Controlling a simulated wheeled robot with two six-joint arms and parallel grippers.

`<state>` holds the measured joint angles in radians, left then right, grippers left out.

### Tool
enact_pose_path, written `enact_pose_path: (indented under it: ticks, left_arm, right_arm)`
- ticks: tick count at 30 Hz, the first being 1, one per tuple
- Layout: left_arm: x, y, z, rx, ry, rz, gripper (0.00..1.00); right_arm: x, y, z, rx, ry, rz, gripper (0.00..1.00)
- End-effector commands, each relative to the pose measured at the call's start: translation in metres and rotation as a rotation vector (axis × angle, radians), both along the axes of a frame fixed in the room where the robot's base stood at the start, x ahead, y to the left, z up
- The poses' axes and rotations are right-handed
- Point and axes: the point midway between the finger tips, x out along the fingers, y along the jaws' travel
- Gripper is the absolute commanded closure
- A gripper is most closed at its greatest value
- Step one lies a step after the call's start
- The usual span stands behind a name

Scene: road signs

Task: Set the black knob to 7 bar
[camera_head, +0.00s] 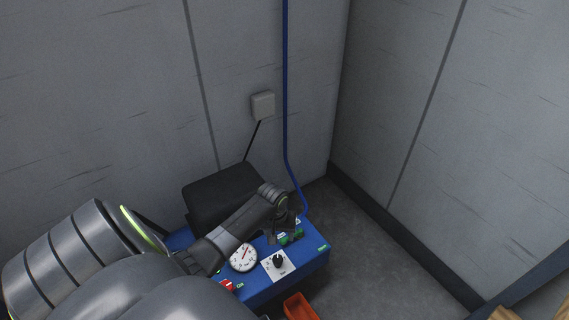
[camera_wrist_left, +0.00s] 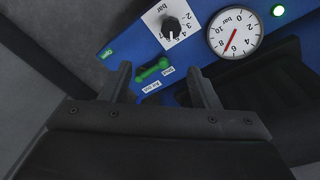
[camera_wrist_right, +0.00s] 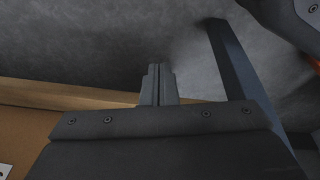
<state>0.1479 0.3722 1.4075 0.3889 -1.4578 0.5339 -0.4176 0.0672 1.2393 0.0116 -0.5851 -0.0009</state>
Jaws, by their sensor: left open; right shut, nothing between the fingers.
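The black knob (camera_head: 278,262) sits on a white scale plate on top of the blue panel (camera_head: 308,262). It also shows in the left wrist view (camera_wrist_left: 172,28), with printed numbers around it. My left gripper (camera_head: 284,226) is open over the far side of the panel. A green handle (camera_wrist_left: 153,71) lies between its fingers, apparently not gripped. My right gripper (camera_wrist_right: 158,68) is shut and empty, away from the panel.
A red switch (camera_head: 227,285) sits at the panel's near left. A black housing (camera_head: 222,195) stands behind the panel. A blue pipe (camera_head: 286,90) runs down the wall. An orange bin (camera_head: 299,306) is in front. Open floor (camera_head: 365,250) lies to the right.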

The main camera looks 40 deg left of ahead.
Motion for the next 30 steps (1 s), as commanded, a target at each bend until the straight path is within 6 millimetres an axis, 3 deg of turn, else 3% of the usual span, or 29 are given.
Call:
enact_pose_path:
  ticks: [3, 7, 14, 30]
  left_arm:
    - [-0.009, 0.006, 0.016, 0.011, 0.076, 0.045, 0.44]
    - [-0.013, 0.007, 0.016, 0.013, 0.108, 0.063, 0.44]
    - [-0.014, 0.007, -0.005, 0.012, 0.109, 0.063, 0.44]
    - [-0.013, 0.007, -0.065, 0.012, 0.107, 0.062, 0.44]
  right_arm:
    - [-0.033, 0.001, -0.003, 0.011, 0.114, -0.011, 1.00]
    - [-0.044, 0.002, -0.006, 0.016, 0.154, -0.016, 1.00]
    - [-0.033, 0.006, 0.002, 0.026, 0.150, -0.023, 1.00]
    - [-0.006, 0.020, 0.050, 0.067, 0.148, -0.046, 1.00]
